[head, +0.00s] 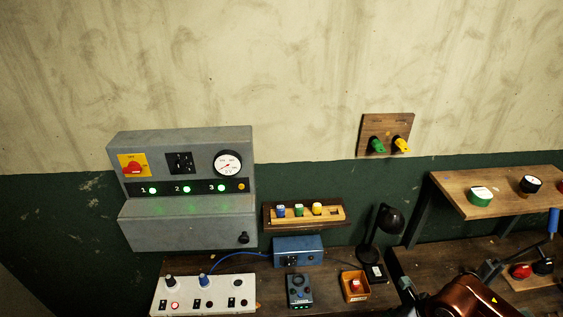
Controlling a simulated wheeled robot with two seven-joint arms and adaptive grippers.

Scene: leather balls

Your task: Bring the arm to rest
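My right arm, a copper-brown link (472,300) with a small yellow warning mark, shows at the bottom right over the workbench. Dark parts stand out around it, one toward the left (401,287) and one toward the upper right (488,270). I cannot tell clearly which of them belong to the gripper, or whether it is open or shut. My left arm and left gripper are outside the head view.
A grey control box (187,222) with green lamps and a white switch panel (205,293) stand left. A blue box (298,250), black lamp (389,219) and orange box with red button (355,287) are centre. A wooden shelf (510,185) overhangs the right.

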